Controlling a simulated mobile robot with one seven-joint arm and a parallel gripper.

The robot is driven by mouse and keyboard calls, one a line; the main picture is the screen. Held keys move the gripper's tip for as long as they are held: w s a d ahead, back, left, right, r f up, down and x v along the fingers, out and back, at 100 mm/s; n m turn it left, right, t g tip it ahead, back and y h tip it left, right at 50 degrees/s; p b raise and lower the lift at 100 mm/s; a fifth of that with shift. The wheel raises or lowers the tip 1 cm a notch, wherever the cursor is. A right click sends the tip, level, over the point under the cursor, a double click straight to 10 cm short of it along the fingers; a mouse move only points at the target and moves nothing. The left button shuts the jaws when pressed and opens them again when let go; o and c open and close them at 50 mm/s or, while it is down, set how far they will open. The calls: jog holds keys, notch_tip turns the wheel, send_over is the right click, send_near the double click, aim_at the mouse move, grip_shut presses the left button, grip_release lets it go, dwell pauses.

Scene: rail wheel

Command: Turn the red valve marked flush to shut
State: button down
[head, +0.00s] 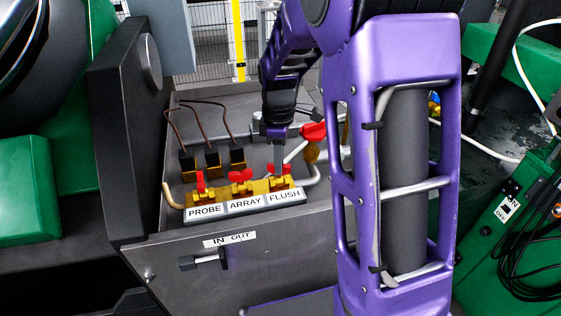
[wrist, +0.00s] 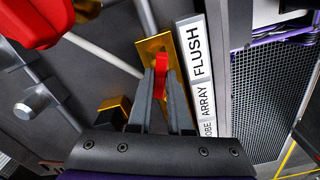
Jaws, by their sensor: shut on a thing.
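The red flush valve (head: 279,168) sits on the brass manifold above the FLUSH label (head: 284,195), at the right end of the row. My gripper (head: 279,160) reaches down to it from above. In the wrist view the red handle (wrist: 161,68) stands between the two grey fingers of my gripper (wrist: 162,84), which are shut on it. The handle's lower part is hidden by the fingers. The brass block (wrist: 157,45) shows around it, beside the FLUSH label (wrist: 196,48).
The red ARRAY valve (head: 240,176) and PROBE valve (head: 200,183) stand to the left on the same manifold. A larger red handle (head: 314,131) is close behind on the right; it fills the wrist view's upper left (wrist: 35,20). Black connectors (head: 212,160) with brown cables stand behind the manifold.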

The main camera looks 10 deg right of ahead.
jog(key=m+p, duration=0.1)
jog(key=m, duration=0.3)
jog(key=shift+m, duration=0.3)
dwell(0.3)
jog(key=shift+r+m+p, duration=0.1)
jog(key=shift+m+p, duration=0.25)
jog(key=shift+m, duration=1.95)
jog(key=shift+p, duration=0.3)
jog(key=m+p, duration=0.1)
jog(key=m, duration=0.3)
jog(key=c, duration=0.7)
grip_release()
